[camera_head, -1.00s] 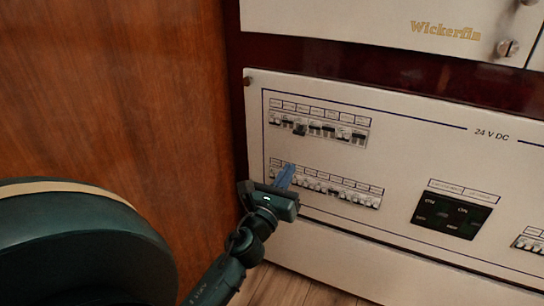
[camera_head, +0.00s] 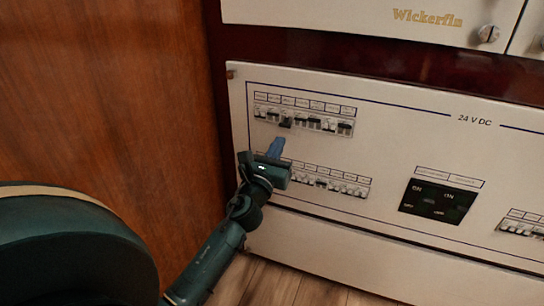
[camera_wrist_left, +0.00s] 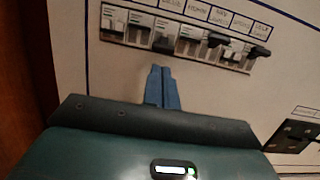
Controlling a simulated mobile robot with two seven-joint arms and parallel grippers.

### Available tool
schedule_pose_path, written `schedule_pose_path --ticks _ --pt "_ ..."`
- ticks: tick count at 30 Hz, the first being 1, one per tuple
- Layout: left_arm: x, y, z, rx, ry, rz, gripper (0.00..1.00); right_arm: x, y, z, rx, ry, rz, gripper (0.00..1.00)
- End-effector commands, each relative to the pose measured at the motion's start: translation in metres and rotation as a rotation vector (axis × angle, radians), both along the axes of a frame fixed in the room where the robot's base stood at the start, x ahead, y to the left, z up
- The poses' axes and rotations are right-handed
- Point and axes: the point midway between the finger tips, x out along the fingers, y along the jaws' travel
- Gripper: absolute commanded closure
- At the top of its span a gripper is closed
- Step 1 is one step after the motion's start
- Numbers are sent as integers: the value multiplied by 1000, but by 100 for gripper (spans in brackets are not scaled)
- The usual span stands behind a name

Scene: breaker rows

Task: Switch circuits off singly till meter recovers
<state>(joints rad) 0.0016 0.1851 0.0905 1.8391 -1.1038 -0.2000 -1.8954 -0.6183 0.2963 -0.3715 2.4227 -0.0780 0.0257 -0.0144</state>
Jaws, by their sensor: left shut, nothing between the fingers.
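My left gripper (camera_head: 277,146) is shut and empty, its blue fingertips together just below the upper breaker row (camera_head: 303,121). In the left wrist view, the blue fingers (camera_wrist_left: 161,88) point up at that row (camera_wrist_left: 182,41), with a small gap visible in the picture. I cannot tell whether they touch the panel. The upper row mixes white and black levers; two black levers stand out at its right end in the wrist view. The lower breaker row (camera_head: 328,180) is partly hidden at its left by the gripper.
The white 24 V DC panel (camera_head: 400,140) has labels above each row. Another breaker row (camera_head: 522,224) shows at the right edge. A wooden wall (camera_head: 110,90) stands close to the left of the arm.

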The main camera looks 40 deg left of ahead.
Motion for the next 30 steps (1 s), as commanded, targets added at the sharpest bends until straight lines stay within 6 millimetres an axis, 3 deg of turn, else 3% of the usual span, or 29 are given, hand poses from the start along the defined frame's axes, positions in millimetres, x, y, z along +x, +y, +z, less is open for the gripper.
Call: schedule_pose_path --ticks 3,9,22,30 --pt "18 4 4 0 -1 -1 100 0 0 -1 1 0 0 100" --pt "33 8 7 0 0 0 100 0 0 -2 3 3 1 100" --pt "34 8 8 -1 3 0 100 0 0 2 5 -1 0 100" --pt "32 8 14 -8 37 0 100 0 -2 18 -40 -26 -13 100"
